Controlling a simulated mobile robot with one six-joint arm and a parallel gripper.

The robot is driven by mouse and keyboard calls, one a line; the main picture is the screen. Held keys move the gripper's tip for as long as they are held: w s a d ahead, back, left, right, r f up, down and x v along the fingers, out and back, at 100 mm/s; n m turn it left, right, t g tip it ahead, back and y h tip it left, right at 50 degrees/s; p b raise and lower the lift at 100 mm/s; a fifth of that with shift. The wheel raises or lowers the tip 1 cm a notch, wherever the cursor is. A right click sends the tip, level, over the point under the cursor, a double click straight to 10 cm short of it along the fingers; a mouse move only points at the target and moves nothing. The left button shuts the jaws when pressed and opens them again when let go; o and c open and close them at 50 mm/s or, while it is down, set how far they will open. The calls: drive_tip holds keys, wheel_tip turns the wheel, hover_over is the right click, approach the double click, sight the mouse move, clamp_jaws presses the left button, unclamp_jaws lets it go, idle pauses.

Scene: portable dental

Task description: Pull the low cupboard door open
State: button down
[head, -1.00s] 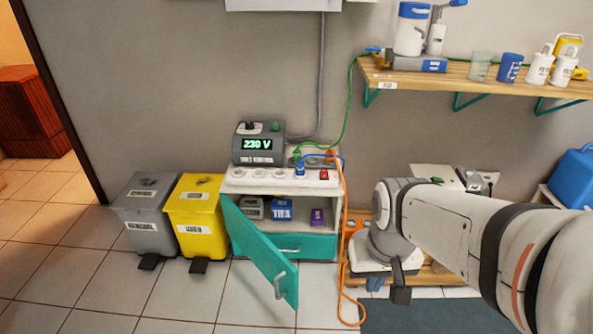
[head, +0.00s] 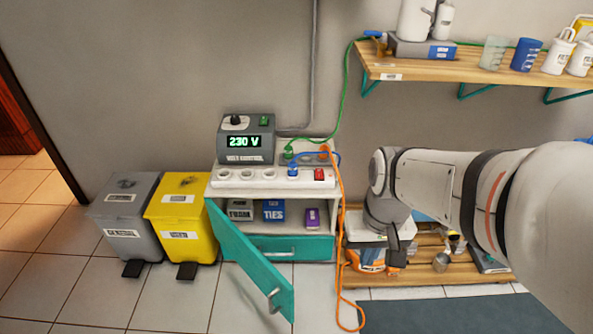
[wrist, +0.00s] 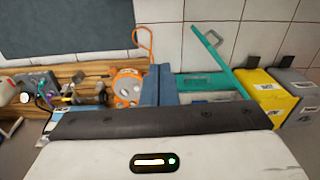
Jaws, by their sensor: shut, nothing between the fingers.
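The low cupboard door (head: 246,258) is teal and stands open, swung out into the room from the cupboard's left side. Its silver handle (head: 273,300) is near the free edge. In the wrist view the door (wrist: 228,75) slants at the upper right, with its handle (wrist: 212,38) near its top end. The white cupboard (head: 332,208) shows its open shelf. My gripper (head: 394,266) is right of the cupboard and door, apart from both, pointing down. In the wrist view its blue-grey fingers (wrist: 158,85) are together, empty and apart from the handle.
A teal drawer (head: 310,247) lies under the shelf, which holds a blue box (head: 274,210) and other boxes. Yellow (head: 182,212) and grey (head: 125,215) bins stand left. An orange cable (head: 341,270) hangs between cupboard and gripper. A low wooden rack (head: 425,281) stands right.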

drive_tip(key=w+d+f+y+p, duration=0.1)
drive_tip(key=w+f+y, duration=0.4)
drive_tip(key=f, duration=0.5)
drive_tip(key=w+f+m+t+y, duration=0.1)
drive_tip(key=w+f+y, duration=0.2)
drive_tip(key=f+y, duration=0.55)
drive_tip(key=w+d+f+y+p, duration=0.1)
drive_tip(key=w+f+y, duration=0.3)
drive_tip(key=f, duration=0.7)
drive_tip(key=s+a+b, duration=0.1)
drive_tip(key=a+b, duration=0.2)
drive_tip(key=a, duration=1)
drive_tip(key=shift+s+a+f, duration=0.15)
drive_tip(key=shift+f, duration=0.15)
